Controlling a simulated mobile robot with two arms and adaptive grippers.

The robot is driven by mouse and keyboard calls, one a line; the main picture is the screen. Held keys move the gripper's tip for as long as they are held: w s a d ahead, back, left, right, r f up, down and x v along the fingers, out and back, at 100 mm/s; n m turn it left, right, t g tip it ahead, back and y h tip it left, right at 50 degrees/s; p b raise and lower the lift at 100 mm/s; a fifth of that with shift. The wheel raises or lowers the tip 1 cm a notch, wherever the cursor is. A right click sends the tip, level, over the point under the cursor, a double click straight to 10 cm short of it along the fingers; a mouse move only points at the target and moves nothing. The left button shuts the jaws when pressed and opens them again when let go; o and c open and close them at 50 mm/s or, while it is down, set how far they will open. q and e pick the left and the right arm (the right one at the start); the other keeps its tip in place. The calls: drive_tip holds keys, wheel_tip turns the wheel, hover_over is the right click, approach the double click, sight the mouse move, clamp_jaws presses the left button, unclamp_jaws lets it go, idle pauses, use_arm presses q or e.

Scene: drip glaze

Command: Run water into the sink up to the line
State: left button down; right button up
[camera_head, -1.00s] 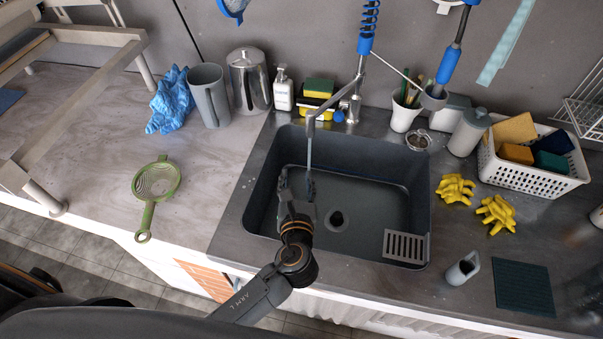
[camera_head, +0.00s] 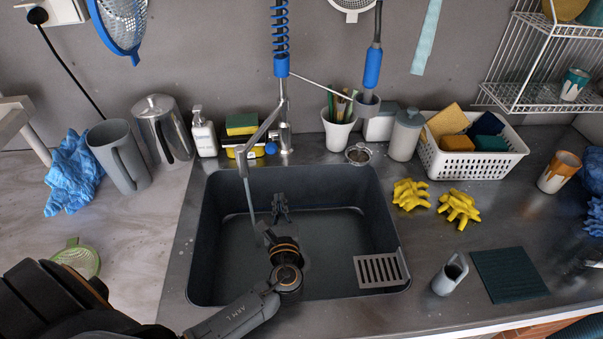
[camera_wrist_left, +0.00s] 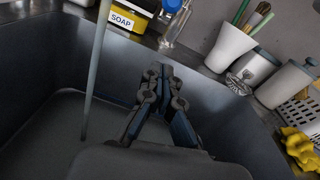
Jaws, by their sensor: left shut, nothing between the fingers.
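The dark grey sink (camera_head: 370,190) is set in the counter. The tap's spout (camera_head: 256,142) hangs over its left part, and a thin stream of water (camera_head: 250,200) falls from it into the sink. Water seems to cover the sink floor, but I cannot tell its depth or make out the line. The stream also shows left of my gripper in the left wrist view (camera_wrist_left: 93,75). My left gripper (camera_head: 279,198) is inside the sink, right of the stream and near the back wall. It is shut and empty, fingertips together in the left wrist view (camera_wrist_left: 160,72). My right gripper is out of view.
A slotted grey plate (camera_head: 381,269) sits at the sink's front right corner. Soap bottle (camera_head: 204,135), sponges, white brush cup (camera_head: 338,133) and strainer line the back. Yellow gloves (camera_head: 411,195), a white basket (camera_head: 470,165) and a small grey jug (camera_head: 450,274) stand right.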

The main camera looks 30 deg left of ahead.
sight(273, 147)
use_arm(q)
drive_tip(key=w+a+r, duration=0.3)
drive_tip(key=w+a, duration=0.3)
drive_tip(key=w, duration=0.2)
drive_tip(key=shift+w+a+r+b, duration=0.15)
drive_tip(key=shift+w+a+b, duration=0.15)
drive_tip(key=shift+w+b, duration=0.1)
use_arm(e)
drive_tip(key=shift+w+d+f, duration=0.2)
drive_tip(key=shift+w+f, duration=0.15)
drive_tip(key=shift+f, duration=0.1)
use_arm(q)
drive_tip(key=shift+r, duration=0.1)
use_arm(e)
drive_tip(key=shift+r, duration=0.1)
use_arm(q)
drive_tip(key=r+p, duration=0.1)
drive_tip(key=p, duration=0.1)
drive_tip(key=w+r+p, duration=0.1)
drive_tip(key=r+p, duration=0.3)
drive_tip(key=shift+w+a+r, duration=0.1)
drive_tip(key=shift+w+a, duration=0.05)
drive_tip(key=shift+a, duration=0.2)
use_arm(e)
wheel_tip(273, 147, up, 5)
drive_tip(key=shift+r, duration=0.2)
use_arm(q)
drive_tip(key=shift+f, duration=0.3)
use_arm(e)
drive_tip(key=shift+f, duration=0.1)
